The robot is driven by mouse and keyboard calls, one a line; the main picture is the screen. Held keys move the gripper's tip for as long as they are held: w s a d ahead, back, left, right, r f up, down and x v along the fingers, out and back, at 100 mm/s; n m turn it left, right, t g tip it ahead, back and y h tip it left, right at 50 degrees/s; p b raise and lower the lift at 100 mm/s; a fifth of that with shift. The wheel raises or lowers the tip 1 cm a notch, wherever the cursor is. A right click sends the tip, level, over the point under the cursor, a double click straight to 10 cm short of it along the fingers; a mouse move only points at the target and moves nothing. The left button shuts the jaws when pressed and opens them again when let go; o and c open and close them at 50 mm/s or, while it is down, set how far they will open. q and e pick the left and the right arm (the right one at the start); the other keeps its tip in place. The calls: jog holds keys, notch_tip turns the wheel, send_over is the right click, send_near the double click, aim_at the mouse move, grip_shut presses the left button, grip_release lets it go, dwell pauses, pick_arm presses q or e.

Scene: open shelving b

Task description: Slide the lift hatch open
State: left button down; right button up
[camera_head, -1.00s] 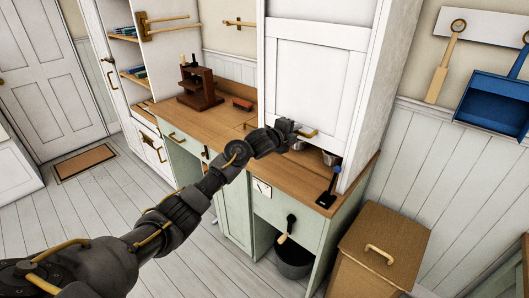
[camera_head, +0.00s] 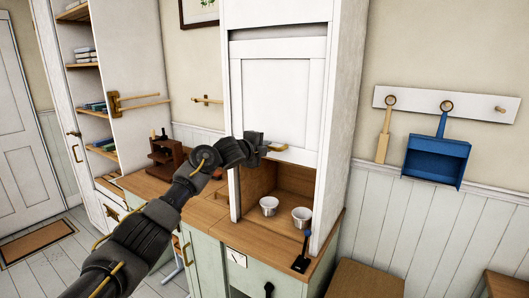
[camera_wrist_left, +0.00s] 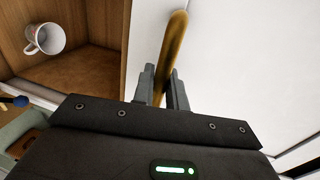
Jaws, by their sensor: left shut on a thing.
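The lift hatch (camera_head: 276,92) is a white framed panel in the tall white cabinet in the head view. Its lower edge is well above the wooden counter, and the space below it is open. My left gripper (camera_head: 262,149) is at the hatch's lower edge, shut on the brass handle (camera_head: 290,153). In the left wrist view the handle (camera_wrist_left: 175,50) passes between the two fingers (camera_wrist_left: 164,88). My right gripper is not in view.
A small dark lever with a blue handle (camera_head: 302,262) stands at the counter's front right. A blue dustpan (camera_head: 437,158) hangs on the right wall.

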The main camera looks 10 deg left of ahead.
pick_arm(q)
jog(key=c, duration=1.5)
grip_release()
jog(key=shift+o, duration=0.2)
jog(key=b+v, duration=0.4)
jog(key=v, duration=0.6)
jog(key=shift+s, duration=0.4)
jog(key=shift+a+r, duration=0.1)
